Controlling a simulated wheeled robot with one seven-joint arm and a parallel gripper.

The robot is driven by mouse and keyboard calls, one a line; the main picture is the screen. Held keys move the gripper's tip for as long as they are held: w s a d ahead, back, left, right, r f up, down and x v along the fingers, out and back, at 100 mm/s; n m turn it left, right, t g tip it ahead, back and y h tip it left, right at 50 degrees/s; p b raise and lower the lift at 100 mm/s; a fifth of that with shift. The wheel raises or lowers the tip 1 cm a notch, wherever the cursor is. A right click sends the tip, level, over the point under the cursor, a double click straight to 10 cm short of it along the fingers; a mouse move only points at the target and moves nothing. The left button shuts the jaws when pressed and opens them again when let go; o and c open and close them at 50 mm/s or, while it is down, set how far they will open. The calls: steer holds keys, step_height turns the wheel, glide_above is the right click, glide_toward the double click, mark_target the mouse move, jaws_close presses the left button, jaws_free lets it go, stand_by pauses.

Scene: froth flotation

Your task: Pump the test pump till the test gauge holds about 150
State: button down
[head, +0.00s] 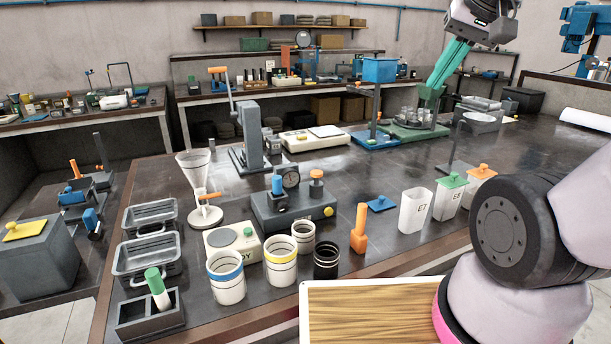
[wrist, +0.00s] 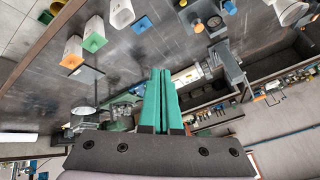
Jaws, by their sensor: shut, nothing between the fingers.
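A dark grey block (head: 294,212), which looks like the test pump, stands on the bench in the head view. The gauge's needle and numbers are too small to read. The block also shows at the top of the wrist view (wrist: 206,12), partly cut off. My gripper (head: 431,94) is shut and empty, its green fingers high over the back right of the bench, well apart from the block. The fingers also show in the wrist view (wrist: 160,72).
Ringed cups (head: 282,268) and a sand-coloured box (head: 232,243) stand in front of the block. A grey lever stand (head: 250,140) is behind it, a funnel stand (head: 203,190) left. White tubs (head: 414,211) stand right.

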steer(key=w+a+f+n+g+h, duration=0.2)
steer(key=w+f+n+h, duration=0.15)
steer(key=w+n, duration=0.25)
steer(key=n+t+h, duration=0.3)
steer(key=n, duration=1.5)
glide_above(314, 173)
step_height(314, 173, down, 13)
steer(key=shift+s, duration=0.15)
steer(key=shift+f, duration=4.35)
steer(key=shift+f, duration=0.1)
steer(key=shift+f, duration=0.3)
